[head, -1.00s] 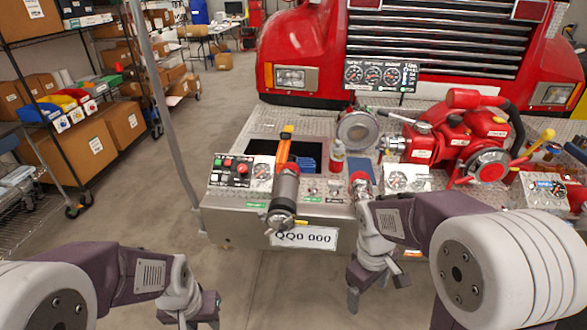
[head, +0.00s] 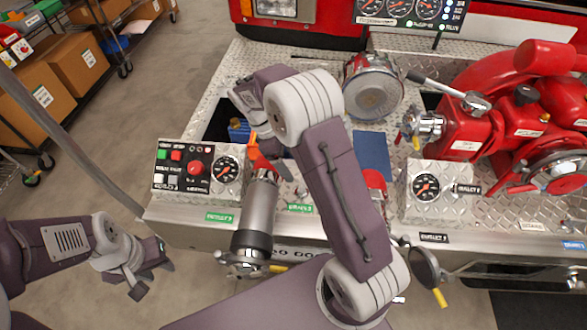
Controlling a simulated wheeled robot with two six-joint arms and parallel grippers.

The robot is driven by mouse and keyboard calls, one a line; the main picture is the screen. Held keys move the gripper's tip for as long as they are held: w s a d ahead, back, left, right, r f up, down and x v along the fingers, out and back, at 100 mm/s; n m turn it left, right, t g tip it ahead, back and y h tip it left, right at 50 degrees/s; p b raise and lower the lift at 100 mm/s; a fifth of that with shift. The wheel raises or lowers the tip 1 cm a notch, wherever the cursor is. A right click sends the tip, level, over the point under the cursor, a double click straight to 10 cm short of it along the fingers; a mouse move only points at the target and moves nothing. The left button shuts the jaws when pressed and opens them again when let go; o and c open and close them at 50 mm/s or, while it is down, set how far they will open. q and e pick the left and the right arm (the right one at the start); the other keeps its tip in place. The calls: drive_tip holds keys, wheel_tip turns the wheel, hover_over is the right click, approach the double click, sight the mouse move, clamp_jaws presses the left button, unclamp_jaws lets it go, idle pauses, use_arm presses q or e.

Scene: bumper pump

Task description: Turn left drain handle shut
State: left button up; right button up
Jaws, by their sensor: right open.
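A small yellow handle (head: 277,268) sticks out to the right at the lower front end of the left outlet pipe (head: 254,215), under the bumper edge. Another yellow-tipped handle (head: 440,297) hangs below the bumper further right. I cannot read which one is labelled as the left drain. My right arm reaches up over the bumper, and its gripper (head: 245,100) is open behind the orange lever (head: 264,147), partly hidden by its own wrist. My left gripper (head: 145,268) is left of the pipe in free air, apart from it and empty; its jaw gap is unclear.
A control panel (head: 196,167) with buttons and a gauge stands left of the pipe. A gauge box (head: 425,187) and a red pump (head: 500,130) stand at the right. A grey pole (head: 75,145) slants past on the left.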

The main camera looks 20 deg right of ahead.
sight(302, 188)
drive_tip(key=x, duration=0.2)
drive_tip(key=s+x, duration=0.1)
drive_tip(key=x, duration=0.2)
drive_tip(key=b+x, duration=0.1)
drive_tip(key=x, duration=0.2)
drive_tip(key=shift+s+a+f, duration=0.1)
drive_tip(key=shift+s+a, duration=0.15)
drive_tip(key=shift+a, duration=0.1)
drive_tip(key=shift+s+d+f, duration=0.1)
drive_tip(key=shift+s+f, duration=0.05)
drive_tip(key=shift+f, duration=0.15)
drive_tip(key=shift+d+f, duration=0.1)
drive_tip(key=shift+f, duration=0.05)
use_arm(q)
drive_tip(key=shift+s+a+f, duration=0.3)
drive_tip(key=shift+s+f, duration=0.25)
use_arm(e)
drive_tip(key=c, duration=1.4)
